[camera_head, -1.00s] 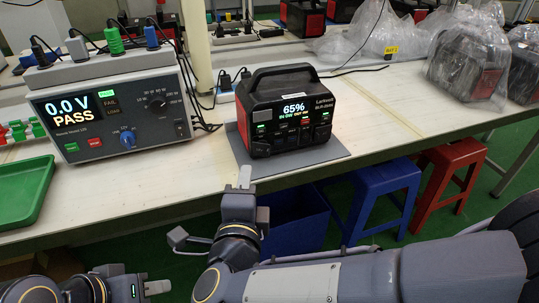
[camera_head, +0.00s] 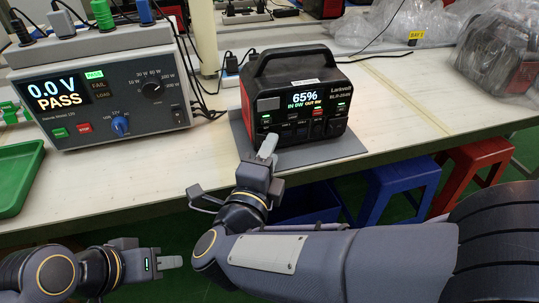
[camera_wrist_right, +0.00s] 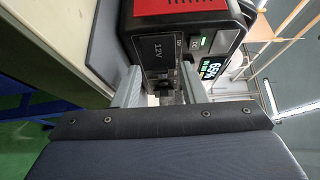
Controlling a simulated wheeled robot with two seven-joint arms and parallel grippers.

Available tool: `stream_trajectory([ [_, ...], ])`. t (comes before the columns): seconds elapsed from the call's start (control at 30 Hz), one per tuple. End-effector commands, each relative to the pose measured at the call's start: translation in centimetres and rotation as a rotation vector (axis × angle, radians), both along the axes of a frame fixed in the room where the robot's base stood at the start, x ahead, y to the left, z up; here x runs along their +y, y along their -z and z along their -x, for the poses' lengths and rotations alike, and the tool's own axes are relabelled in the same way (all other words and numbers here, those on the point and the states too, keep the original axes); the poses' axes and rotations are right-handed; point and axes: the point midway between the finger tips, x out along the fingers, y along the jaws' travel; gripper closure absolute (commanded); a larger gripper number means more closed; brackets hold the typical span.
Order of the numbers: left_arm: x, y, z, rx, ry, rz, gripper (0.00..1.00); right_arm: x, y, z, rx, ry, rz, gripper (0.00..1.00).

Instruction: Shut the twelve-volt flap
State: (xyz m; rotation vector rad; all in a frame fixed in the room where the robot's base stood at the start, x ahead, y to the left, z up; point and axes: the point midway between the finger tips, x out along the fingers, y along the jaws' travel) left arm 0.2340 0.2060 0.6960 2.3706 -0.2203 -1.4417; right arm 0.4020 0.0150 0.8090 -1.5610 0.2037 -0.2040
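The power station (camera_head: 296,95), black with red sides and a lit 65% screen, stands upright on a grey mat at the table's middle. In the right wrist view, a dark panel marked 12V (camera_wrist_right: 153,47) shows sideways on its front, beside a green-lit button. I take it for the twelve-volt flap; whether it is fully shut I cannot tell. My right gripper (camera_head: 267,146) is at the lower left of the station's front. In the wrist view its fingers (camera_wrist_right: 159,85) are apart, with nothing clearly held between them. My left gripper (camera_head: 172,262) is low, away from the station; its opening is unclear.
A tester (camera_head: 105,100) reading 0.0 V PASS stands to the left with cables on top. A green tray (camera_head: 18,175) is at the far left. Bagged stations are at the back right. Blue (camera_head: 398,183) and red stools stand below the table's front edge.

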Motion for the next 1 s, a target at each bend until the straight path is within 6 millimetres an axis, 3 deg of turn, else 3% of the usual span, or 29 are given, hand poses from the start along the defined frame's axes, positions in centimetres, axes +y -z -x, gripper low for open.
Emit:
stream_trajectory([
  [0.17,0.0,0.0,0.0,0.0,0.0,0.0,0.64,0.0,0.0,0.0,0.0,0.0,0.0,0.62],
  [0.5,0.0,0.0,0.0,0.0,0.0,0.0,0.64,0.0,0.0,0.0,0.0,0.0,0.0,1.0],
  [1.0,0.0,1.4,0.0,0.0,0.0,0.0,0.64,-0.9,0.3,-0.4,0.001,-0.139,-0.004,1.0],
])
